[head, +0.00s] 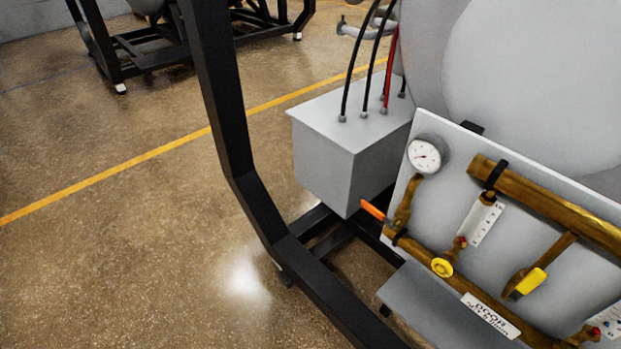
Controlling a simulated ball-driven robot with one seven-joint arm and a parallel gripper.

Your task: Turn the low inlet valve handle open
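A valve panel (445,215) is at the right of the head view, with brass piping on it. A short orange handle (373,210) sticks out to the left from the brass valve (404,206) at the panel's left edge, below the round gauge (425,155). A yellow lever handle (531,281) is on a brass branch between the upper and lower pipes. A round yellow knob (442,267) sits on the lower pipe. No label readable here says which one is the low inlet valve. My gripper is not in view.
A black frame bar (222,110) runs down and along in front of the panel's left side. A grey box (348,145) with black and red cables stands behind. The brown floor (130,250) at left is clear, crossed by a yellow line (150,155).

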